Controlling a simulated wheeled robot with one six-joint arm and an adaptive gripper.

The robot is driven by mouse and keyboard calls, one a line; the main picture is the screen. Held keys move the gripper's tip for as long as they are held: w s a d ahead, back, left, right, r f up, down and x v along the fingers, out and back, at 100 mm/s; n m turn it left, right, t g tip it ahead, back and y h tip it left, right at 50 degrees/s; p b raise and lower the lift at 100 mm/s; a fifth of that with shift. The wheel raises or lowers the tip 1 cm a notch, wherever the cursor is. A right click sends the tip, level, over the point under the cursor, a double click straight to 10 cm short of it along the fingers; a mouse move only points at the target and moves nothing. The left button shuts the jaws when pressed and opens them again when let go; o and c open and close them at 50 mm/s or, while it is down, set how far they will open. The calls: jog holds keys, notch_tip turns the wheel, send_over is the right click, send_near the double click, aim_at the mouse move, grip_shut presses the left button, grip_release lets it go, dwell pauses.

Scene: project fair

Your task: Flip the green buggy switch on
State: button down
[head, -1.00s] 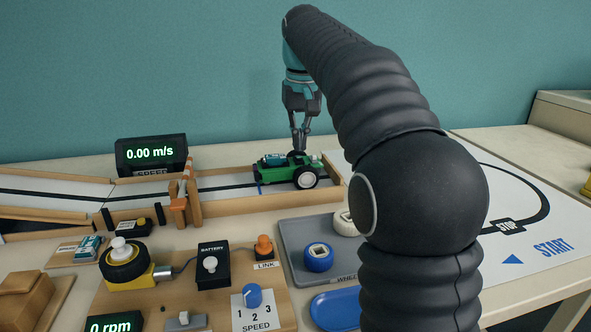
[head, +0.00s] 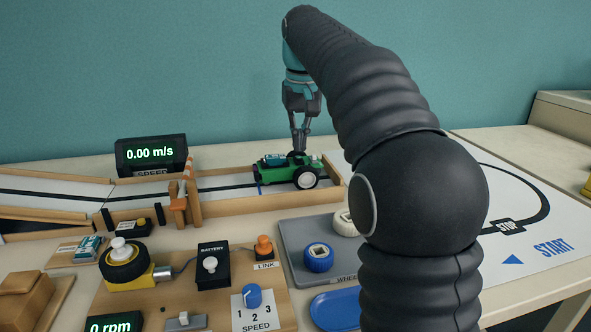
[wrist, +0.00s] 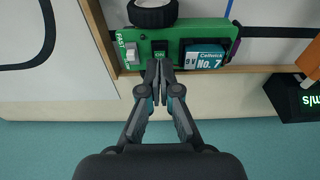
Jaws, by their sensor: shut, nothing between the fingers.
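The green buggy (head: 278,175) stands on the wooden-edged track in the head view, with a white wheel on its near side. The wrist view shows its green deck (wrist: 217,28) from above, with a battery marked "No. 7" (wrist: 205,56). A pale rocker-like part (wrist: 132,53) sits on the deck's left end beside a "FAST" label. A small dark part with green marking (wrist: 159,50) lies in the middle of the deck, partly hidden by my fingertips. My gripper (head: 300,149) is shut and empty, pointing down at the buggy. Its fingertips (wrist: 160,66) are at the dark part; contact is unclear.
An orange-and-wood gate (head: 180,200) stands left of the buggy, with the speed display (head: 151,154) reading 0.00 m/s behind. A grey wheel tray (head: 290,250) and a motor board (head: 220,290) lie in front. Track walls run close to the buggy.

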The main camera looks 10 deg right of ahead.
jog(key=shift+f+b, duration=0.7)
jog(key=shift+f, duration=0.4)
dwell(0.6)
notch_tip(320, 180, up, 5)
jog(key=p, duration=0.5)
jog(key=shift+r, duration=1)
